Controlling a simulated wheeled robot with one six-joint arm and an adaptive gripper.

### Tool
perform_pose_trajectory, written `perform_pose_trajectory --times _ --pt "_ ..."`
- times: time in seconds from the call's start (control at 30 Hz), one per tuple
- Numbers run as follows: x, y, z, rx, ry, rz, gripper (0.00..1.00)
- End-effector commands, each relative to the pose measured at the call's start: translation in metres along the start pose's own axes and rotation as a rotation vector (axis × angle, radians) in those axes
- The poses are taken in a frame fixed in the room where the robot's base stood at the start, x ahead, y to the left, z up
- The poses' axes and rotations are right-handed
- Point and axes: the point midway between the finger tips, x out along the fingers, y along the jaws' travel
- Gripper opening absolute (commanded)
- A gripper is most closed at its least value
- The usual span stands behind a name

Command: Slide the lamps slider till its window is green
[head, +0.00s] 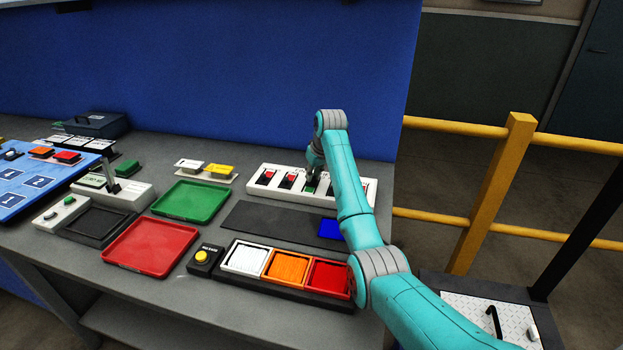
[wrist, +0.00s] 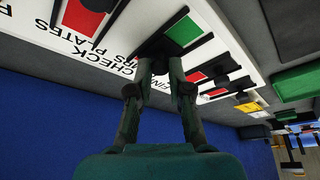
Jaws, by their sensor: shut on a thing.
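A white panel (head: 252,187) with several sliders in dark slots stands at the back right of the bench. My gripper (head: 312,182) is down over a slider near its middle. In the wrist view my gripper (wrist: 160,70) is shut on a dark slider knob, mostly hidden between the fingertips. The window (wrist: 183,31) beside that knob is green. The neighbouring windows on both sides, such as one red window (wrist: 82,18), are red. Printed labels show upside down in the wrist view, partly covered by the fingers. I cannot read which one is lamps.
A dark mat (head: 265,218) with a blue patch lies in front of the panel. A green tray (head: 190,202), a red tray (head: 150,247) and a holder with white, orange and red bins (head: 285,265) stand nearby. A yellow railing (head: 490,190) is at the right.

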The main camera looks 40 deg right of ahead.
Motion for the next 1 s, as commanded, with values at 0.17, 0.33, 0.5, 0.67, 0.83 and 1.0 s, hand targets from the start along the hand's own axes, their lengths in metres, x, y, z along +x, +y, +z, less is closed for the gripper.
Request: perform_pose_trajectory --times 0.17,0.33,0.5,0.67,0.83,1.0 --pt "0.0036 0.0103 -0.0096 -0.001 0.0 -0.001 0.0" --pt "0.0041 0.0124 -0.0119 -0.001 0.003 0.0 0.0" --pt "0.0038 0.0127 -0.0123 -0.001 0.005 0.001 0.0" --pt "0.0039 0.0128 -0.0121 -0.001 0.005 0.001 0.45" --pt "0.0042 0.0124 -0.0115 -0.001 0.002 0.0 0.45" --pt "0.001 0.0124 -0.0113 -0.001 0.002 0.0 0.45"
